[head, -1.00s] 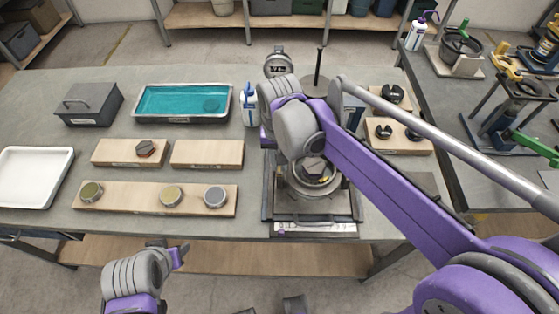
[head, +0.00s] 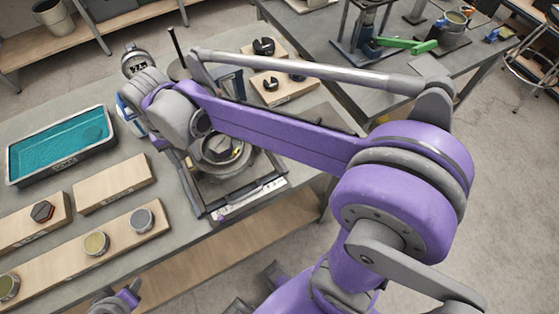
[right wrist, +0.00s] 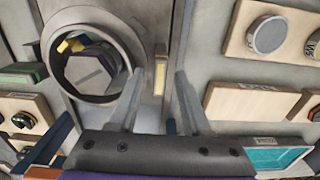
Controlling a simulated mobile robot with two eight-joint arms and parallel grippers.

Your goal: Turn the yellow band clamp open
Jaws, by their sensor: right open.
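A teal-filled tray (head: 103,150) lies left of the fixture. Wooden boards (head: 110,184) with round caps and a hex part lie in front of it. Boards with black parts (head: 285,88) lie behind right. A second table with a green clamp (head: 408,46) stands beyond.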

